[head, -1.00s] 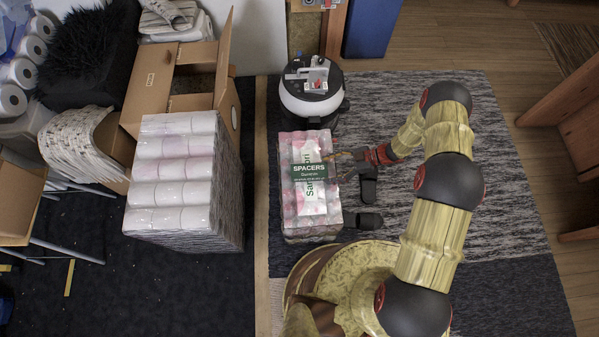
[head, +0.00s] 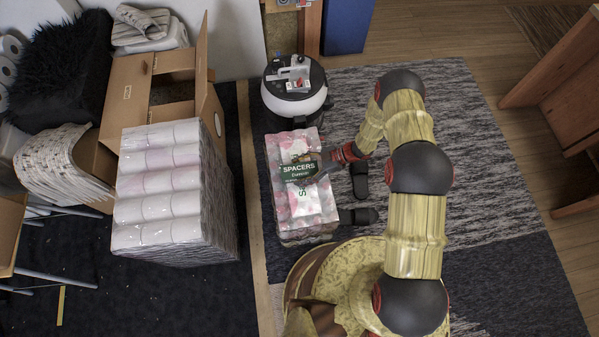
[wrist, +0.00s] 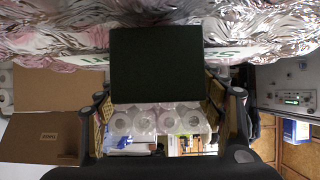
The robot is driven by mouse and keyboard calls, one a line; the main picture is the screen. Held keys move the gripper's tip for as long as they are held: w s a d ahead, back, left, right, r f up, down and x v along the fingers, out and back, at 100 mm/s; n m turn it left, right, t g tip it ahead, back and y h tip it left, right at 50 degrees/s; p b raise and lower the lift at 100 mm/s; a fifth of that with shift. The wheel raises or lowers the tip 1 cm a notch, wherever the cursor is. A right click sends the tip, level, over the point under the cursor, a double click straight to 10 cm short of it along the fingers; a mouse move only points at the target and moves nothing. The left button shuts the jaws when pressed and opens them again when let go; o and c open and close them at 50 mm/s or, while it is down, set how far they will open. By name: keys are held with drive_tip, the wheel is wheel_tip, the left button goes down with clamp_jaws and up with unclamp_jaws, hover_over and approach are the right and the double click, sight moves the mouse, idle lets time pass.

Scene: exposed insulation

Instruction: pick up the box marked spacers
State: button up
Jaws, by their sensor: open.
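The dark green box marked SPACERS (head: 297,170) lies on top of a plastic-wrapped pink and white pack (head: 318,208), its label facing up. My gripper (head: 324,166) comes in from the right, its fingers at the box's right end. In the wrist view the box shows as a dark block (wrist: 156,66) between and beyond the open fingers of my gripper (wrist: 160,108). I cannot tell whether either finger touches it. The gripper's near parts partly hide the box's right end in the head view.
A wrapped stack of white rolls (head: 165,190) stands to the left, with an open cardboard box (head: 130,92) behind it. A round white and black device (head: 295,88) is just behind the pack. Dark slippers (head: 360,180) lie on the rug to its right.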

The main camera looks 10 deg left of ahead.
drive_tip(key=shift+c, duration=0.8)
drive_tip(key=c, duration=1.1)
drive_tip(key=shift+c, duration=0.2)
